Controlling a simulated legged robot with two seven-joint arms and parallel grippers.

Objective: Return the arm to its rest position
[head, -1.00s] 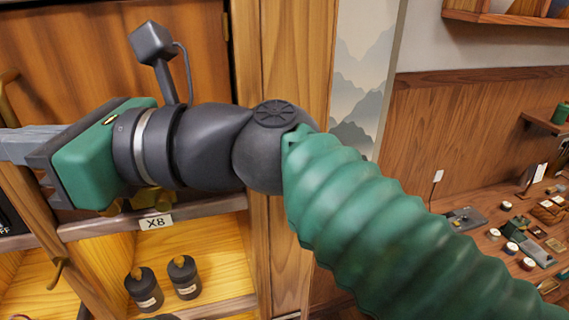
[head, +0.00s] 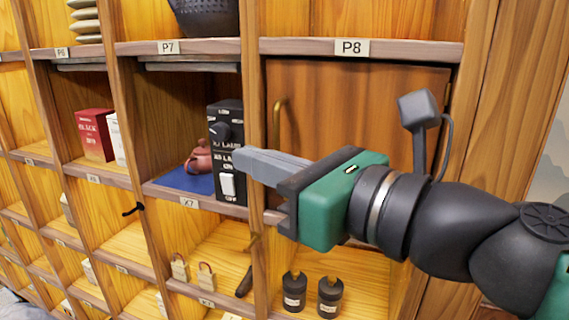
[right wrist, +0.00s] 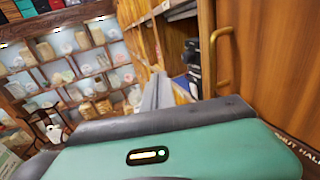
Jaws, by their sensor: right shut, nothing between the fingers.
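My right gripper (head: 268,164) reaches in from the right in the head view, in front of the wooden shelf (head: 360,47). Its grey fingers are together with nothing between them, and they point left. In the picture the fingertips overlap the black switch box (head: 229,150) in compartment X7; whether they touch it cannot be told. In the right wrist view the fingers (right wrist: 156,92) point away toward the shelf. My left gripper is not in view.
A closed wooden door (head: 350,110) with a brass handle (head: 279,115) is just behind the gripper. Compartment X7 also holds a reddish teapot (head: 200,158) on a blue mat. Two dark canisters (head: 294,291) stand below. A red box (head: 95,135) stands further left.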

